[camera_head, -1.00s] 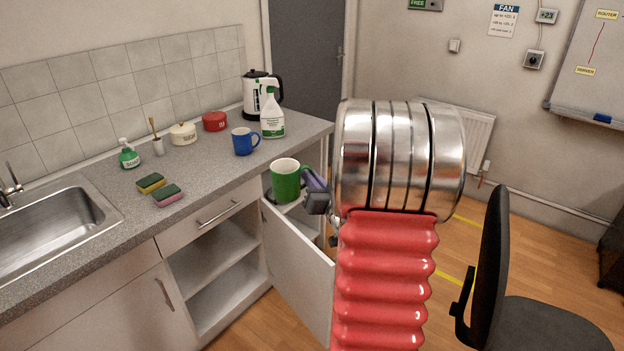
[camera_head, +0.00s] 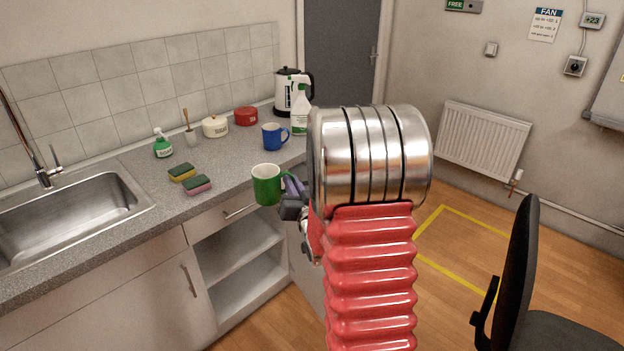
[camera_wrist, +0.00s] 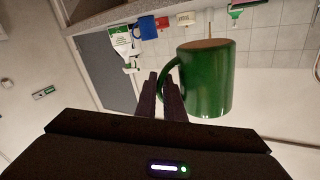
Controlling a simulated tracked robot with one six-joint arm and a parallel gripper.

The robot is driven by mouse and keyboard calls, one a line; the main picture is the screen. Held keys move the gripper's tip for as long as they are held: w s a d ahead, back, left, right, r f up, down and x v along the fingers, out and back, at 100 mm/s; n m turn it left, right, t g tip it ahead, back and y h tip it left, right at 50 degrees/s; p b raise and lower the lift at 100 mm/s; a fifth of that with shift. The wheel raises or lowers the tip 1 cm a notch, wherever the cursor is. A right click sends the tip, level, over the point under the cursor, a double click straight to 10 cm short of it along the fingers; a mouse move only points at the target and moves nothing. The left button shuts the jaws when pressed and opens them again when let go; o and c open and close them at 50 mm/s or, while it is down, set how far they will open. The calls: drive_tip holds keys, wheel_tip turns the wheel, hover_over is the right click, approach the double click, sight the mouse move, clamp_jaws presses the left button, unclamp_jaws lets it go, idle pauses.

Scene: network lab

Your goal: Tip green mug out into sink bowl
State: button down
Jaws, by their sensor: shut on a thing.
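The green mug (camera_head: 267,186) is upright in the head view, in front of the counter's front edge. My gripper (camera_head: 293,190) is to its right and shut on its handle. In the wrist view the mug (camera_wrist: 207,78) hangs beside my fingers (camera_wrist: 162,95), with its handle between them. The mug's inside shows pale in the head view; I cannot tell what it holds. The steel sink bowl (camera_head: 60,222) is set in the counter at the far left, well left of the mug.
Two sponges (camera_head: 197,184), a green soap bottle (camera_head: 163,145) and a brush pot (camera_head: 191,137) stand between the mug and the sink. The tap (camera_head: 45,175) rises behind the bowl. A blue mug (camera_head: 275,137) and spray bottle (camera_head: 300,112) stand farther back. An office chair (camera_head: 520,260) is at right.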

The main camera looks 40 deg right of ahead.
drive_tip(key=w+a+f+n+y, duration=0.1)
drive_tip(key=w+a+f+y, duration=0.1)
drive_tip(key=a, duration=0.8)
drive_tip(key=w+a+f+n+y, duration=0.2)
drive_tip(key=w+a+f, duration=0.1)
drive_tip(key=a, duration=0.8)
drive_tip(key=w+a+f+n+t+y, duration=0.1)
drive_tip(key=w+a+f+y, duration=0.1)
drive_tip(key=a, duration=0.9)
drive_tip(key=shift+w+f, duration=0.6)
drive_tip(key=shift+w, duration=0.2)
drive_tip(key=shift+s, duration=0.2)
